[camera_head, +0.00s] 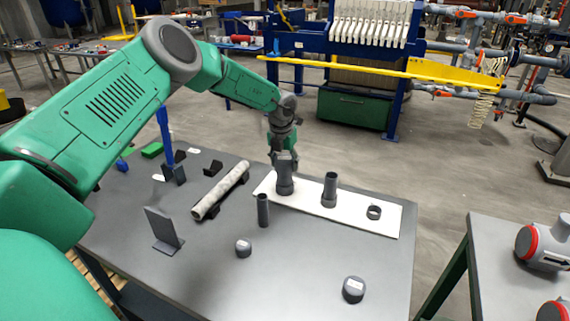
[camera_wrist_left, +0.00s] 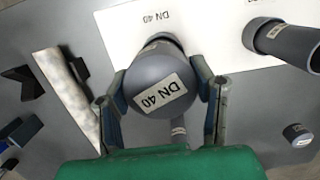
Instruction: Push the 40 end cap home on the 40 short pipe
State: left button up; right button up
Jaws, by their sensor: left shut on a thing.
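In the head view my left gripper (camera_head: 284,160) points down over the 40 short pipe (camera_head: 285,186), which stands upright on the white board's left part. In the left wrist view its two fingers (camera_wrist_left: 162,92) are shut on the sides of the grey 40 end cap (camera_wrist_left: 160,80), whose face reads "DN 40". The cap is at the pipe's top end; the fingers hide it in the head view. A bit of grey pipe (camera_wrist_left: 168,38) shows behind the cap, beside a "DN 40" mark on the board. I cannot tell how deep the cap sits. My right gripper is not in view.
The white board (camera_head: 392,222) also bears another upright pipe (camera_head: 330,188) and a dark ring (camera_head: 374,212). A thin upright pipe (camera_head: 263,211), two loose caps (camera_head: 243,247) (camera_head: 353,290), a lying mottled pipe (camera_head: 220,190) and a dark angled plate (camera_head: 162,230) are on the grey table.

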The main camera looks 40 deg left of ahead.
aim_at(282, 160)
pick_arm(q)
jog(key=shift+f+b, duration=0.4)
jog(key=shift+f, duration=0.1)
jog(key=o, duration=0.9)
jog(key=shift+o, duration=0.2)
jog(key=shift+s+d+r+p, duration=0.1)
jog(key=shift+s+r+p, duration=0.2)
jog(key=shift+r+p, duration=1.3)
jog(key=shift+s+d+r+p, duration=0.1)
jog(key=shift+s+r+p, duration=0.15)
jog(key=shift+r+p, duration=1.3)
jog(key=shift+s+r+p, duration=0.3)
jog(key=shift+r+p, duration=0.45)
jog(key=shift+r, duration=1.6)
